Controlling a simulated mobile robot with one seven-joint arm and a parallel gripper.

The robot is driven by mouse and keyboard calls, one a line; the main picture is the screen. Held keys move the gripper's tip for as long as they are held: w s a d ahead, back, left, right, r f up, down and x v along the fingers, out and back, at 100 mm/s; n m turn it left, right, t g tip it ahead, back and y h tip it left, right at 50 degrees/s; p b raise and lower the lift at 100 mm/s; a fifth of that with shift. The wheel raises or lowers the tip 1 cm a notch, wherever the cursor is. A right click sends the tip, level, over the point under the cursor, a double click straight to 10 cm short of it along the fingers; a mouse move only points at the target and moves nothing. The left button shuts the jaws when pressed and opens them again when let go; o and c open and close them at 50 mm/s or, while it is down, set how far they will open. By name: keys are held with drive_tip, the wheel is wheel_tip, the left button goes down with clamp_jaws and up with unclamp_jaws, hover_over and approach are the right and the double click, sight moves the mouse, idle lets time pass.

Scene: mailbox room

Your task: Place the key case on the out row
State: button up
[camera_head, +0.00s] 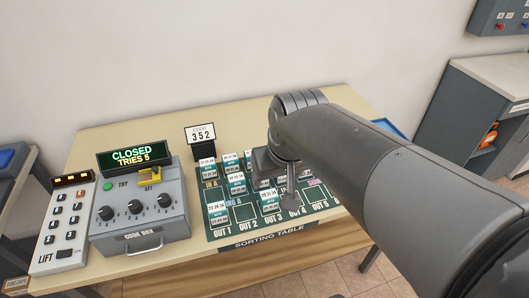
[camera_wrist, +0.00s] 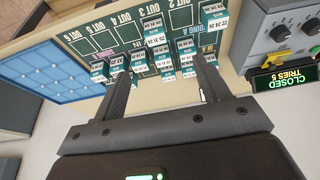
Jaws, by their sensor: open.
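Several small teal-and-white boxes with number labels stand on the sorting table's green mat (camera_head: 268,230); which is the key case I cannot tell. One box (camera_head: 217,212) stands at the OUT 1 end of the out row; it also shows in the wrist view (camera_wrist: 213,15). In the head view my arm hides part of the mat.
A code box (camera_head: 140,212) with dials and a drawer handle stands left of the mat, under a display (camera_head: 133,154) reading CLOSED, TRIES 5. A code card reading 352 (camera_head: 201,134) stands behind the mat. A lift panel (camera_head: 66,222) is far left. A blue tray (camera_wrist: 48,72) lies beyond OUT 6.

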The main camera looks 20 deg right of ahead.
drive_tip(key=shift+t, duration=0.8)
drive_tip(key=shift+s+a+r, duration=0.1)
drive_tip(key=shift+s+r, duration=0.15)
drive_tip(key=shift+s, duration=0.5)
drive_tip(key=shift+s+a+r, duration=0.1)
drive_tip(key=shift+s+r, duration=0.15)
drive_tip(key=shift+s, duration=0.45)
drive_tip(key=shift+s+a+r, duration=0.1)
drive_tip(key=shift+s+r, duration=0.15)
drive_tip(key=shift+s, duration=0.5)
